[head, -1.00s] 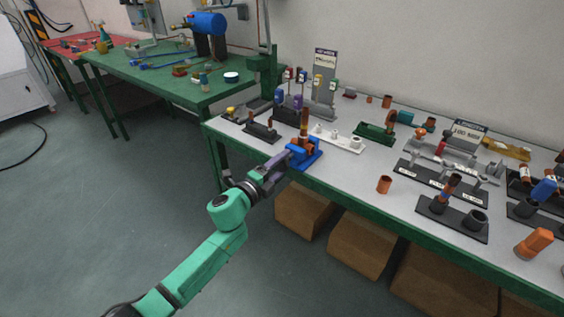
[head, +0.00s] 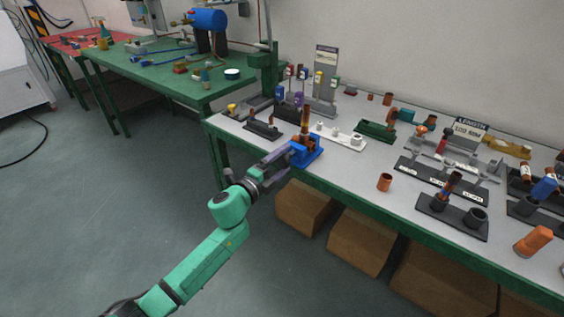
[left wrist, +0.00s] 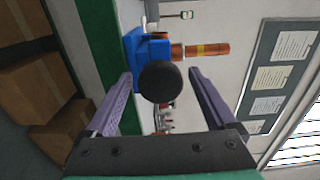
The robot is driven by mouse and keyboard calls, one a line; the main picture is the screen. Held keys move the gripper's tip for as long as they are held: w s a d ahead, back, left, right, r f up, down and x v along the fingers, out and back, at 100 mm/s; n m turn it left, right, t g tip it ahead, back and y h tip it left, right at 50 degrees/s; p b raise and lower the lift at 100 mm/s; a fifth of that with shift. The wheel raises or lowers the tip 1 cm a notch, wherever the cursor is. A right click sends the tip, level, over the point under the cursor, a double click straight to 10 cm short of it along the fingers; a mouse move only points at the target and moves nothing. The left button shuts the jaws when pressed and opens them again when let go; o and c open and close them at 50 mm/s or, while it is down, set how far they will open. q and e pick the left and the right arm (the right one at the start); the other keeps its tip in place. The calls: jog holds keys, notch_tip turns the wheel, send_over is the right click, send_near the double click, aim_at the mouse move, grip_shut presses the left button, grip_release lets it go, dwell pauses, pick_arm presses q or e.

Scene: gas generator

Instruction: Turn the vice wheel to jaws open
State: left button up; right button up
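The blue vice (head: 308,150) stands at the front edge of the grey-topped table, with an upright copper-coloured cylinder (head: 305,118) in it. In the left wrist view the vice (left wrist: 150,48) shows with its dark round wheel (left wrist: 160,82) facing the camera and the banded copper cylinder (left wrist: 205,50) beside it. My left gripper (left wrist: 160,85) is open, its two purple-grey fingers on either side of the wheel with gaps visible. In the head view the left gripper (head: 286,158) is at the vice's front side. How far the jaws stand apart cannot be told. My right gripper is not in view.
Cardboard boxes (head: 355,246) stand below. Floor is free left of my arm.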

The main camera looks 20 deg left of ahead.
pick_arm(q)
jog(key=shift+s, duration=0.1)
jog(key=b+v, duration=0.1)
jog(key=v, duration=1.3)
jog(key=shift+s, duration=0.2)
jog(key=shift+a+f, duration=0.1)
jog(key=s+a+f+n+g+y+p, duration=0.2)
jog(key=a+f+n, duration=0.15)
jog(key=f, duration=0.55)
jog(key=s+a+f+n+g+y+p, duration=0.1)
jog(key=s+a+f+n+g+y, duration=0.2)
jog(key=f, duration=0.5)
jog(key=s+a+f+n+g+y+p, duration=0.15)
jog(key=a+f+n, duration=0.3)
jog(key=f, duration=0.45)
jog(key=s+d+f+n+g+p, duration=0.1)
jog(key=s+d+f+n+g, duration=0.1)
jog(key=s+f, duration=0.4)
jog(key=s+d+f+n+g+p, duration=0.2)
jog(key=s+f+n+g, duration=0.2)
jog(key=s, duration=1)
jog(key=s+d+f+n+g+p, duration=0.1)
jog(key=s+d+f+n+g, duration=0.1)
jog(key=s+f, duration=0.7)
jog(key=shift+s+d+n+g+p, duration=0.35)
jog(key=shift+s+n+g, duration=0.05)
jog(key=shift+s+g, duration=0.15)
